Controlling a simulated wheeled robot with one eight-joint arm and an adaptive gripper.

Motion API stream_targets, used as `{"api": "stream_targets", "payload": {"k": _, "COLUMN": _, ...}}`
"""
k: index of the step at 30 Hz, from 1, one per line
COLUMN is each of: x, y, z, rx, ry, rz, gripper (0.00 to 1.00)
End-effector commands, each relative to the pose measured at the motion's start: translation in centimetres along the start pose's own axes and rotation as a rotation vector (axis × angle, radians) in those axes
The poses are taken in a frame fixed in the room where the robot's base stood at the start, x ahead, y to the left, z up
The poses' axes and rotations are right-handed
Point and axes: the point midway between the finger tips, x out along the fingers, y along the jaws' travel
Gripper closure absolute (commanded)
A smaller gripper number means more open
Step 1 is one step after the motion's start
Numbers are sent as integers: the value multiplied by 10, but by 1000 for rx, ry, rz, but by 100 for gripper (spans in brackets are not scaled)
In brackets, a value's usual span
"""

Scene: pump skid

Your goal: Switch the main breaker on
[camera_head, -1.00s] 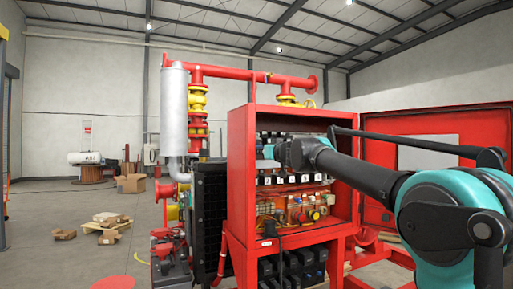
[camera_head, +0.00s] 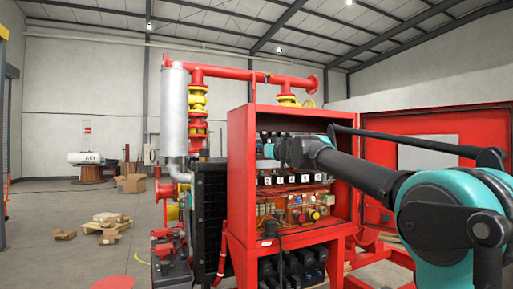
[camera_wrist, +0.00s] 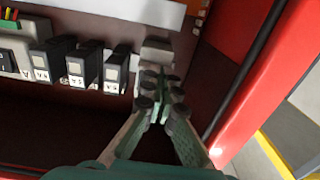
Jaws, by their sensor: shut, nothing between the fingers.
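The open red cabinet (camera_head: 239,170) holds rows of dark breakers and other devices. My gripper (camera_head: 272,150) reaches into its upper part from the right, and my wrist hides part of the upper row. In the wrist view my gripper (camera_wrist: 163,82) is shut, with no object between its fingertips. A grey block (camera_wrist: 156,50) sits just beyond the fingertips; I cannot tell whether they touch it. Dark breakers with white labels (camera_wrist: 115,70) stand in a row to the left of the fingers. I cannot tell which device is the main breaker, nor its lever position.
The cabinet's red side wall (camera_wrist: 250,80) is close to the right of my gripper. The open red door (camera_head: 440,125) stands behind my arm. Below the labelled row are wiring and coloured buttons (camera_head: 313,214). Boxes and a pallet (camera_head: 105,225) lie on the floor at left.

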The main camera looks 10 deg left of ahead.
Motion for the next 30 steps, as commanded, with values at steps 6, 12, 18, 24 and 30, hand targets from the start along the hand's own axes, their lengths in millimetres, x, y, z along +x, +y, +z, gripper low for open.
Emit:
{"api": "stream_targets", "payload": {"k": 6, "x": 0, "y": 0, "z": -6, "rx": 0, "ry": 0, "rz": 0, "gripper": 100}}
{"api": "stream_targets", "payload": {"k": 12, "x": 0, "y": 0, "z": -12, "rx": 0, "ry": 0, "rz": 0, "gripper": 100}}
{"api": "stream_targets", "payload": {"k": 18, "x": -2, "y": 0, "z": -13, "rx": 0, "ry": 0, "rz": 0, "gripper": 100}}
{"api": "stream_targets", "payload": {"k": 24, "x": -16, "y": 0, "z": -12, "rx": 0, "ry": 0, "rz": 0, "gripper": 100}}
{"api": "stream_targets", "payload": {"k": 30, "x": -30, "y": 0, "z": -11, "rx": 0, "ry": 0, "rz": 0, "gripper": 100}}
